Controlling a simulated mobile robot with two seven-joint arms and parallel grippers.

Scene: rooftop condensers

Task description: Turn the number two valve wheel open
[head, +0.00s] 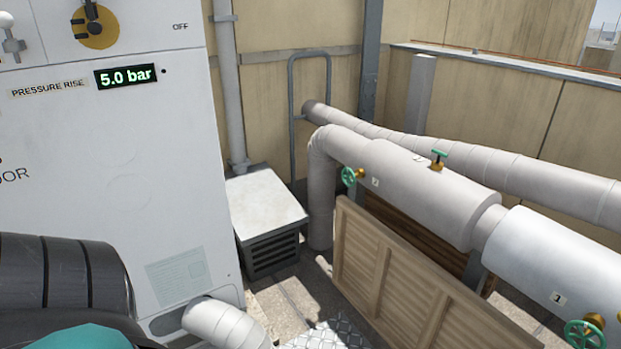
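A green valve wheel (349,177) with a brass stem sits on the left end of the far lagged pipe section (420,192). A small label (375,182) is beside it; its mark is too small to read surely. A second green wheel (585,333) is at the lower right on the nearer white section (550,255), next to a label (557,298) reading 1. It is partly cut off by the frame edge. A green T-shaped handle (439,155) on a brass fitting stands on top of the far section. Neither of my grippers shows.
A louvred wooden panel (390,275) stands in front of the pipes. A white vented box (265,205) is left of it. The tall white cabinet (110,190) at left has a display (126,77) reading 5.0 bar. Some paved floor shows between box and panel.

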